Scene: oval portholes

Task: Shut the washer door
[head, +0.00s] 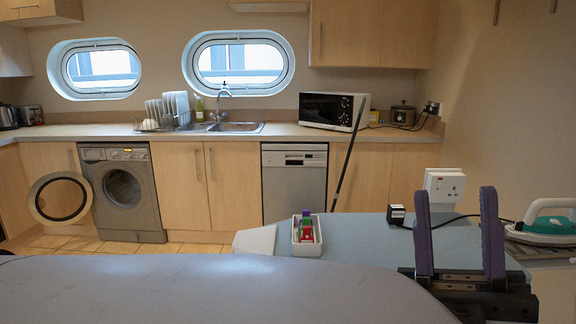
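The washer (124,192) is a grey front-loader under the counter at the left. Its round door (60,198), a dark ring with a clear middle, stands swung wide open to the left, and the drum opening (121,188) shows. My gripper (458,232) is at the lower right, with two upright purple-grey fingers spread apart and nothing between them. It is far from the washer door, on the near side of the room.
A grey-blue board (375,240) carries a white tray (307,236) with small coloured items, a black plug and a cable. An iron (545,225) sits at the right. A dark pole (348,152) leans near the dishwasher (294,183). Tiled floor (150,247) shows before the washer.

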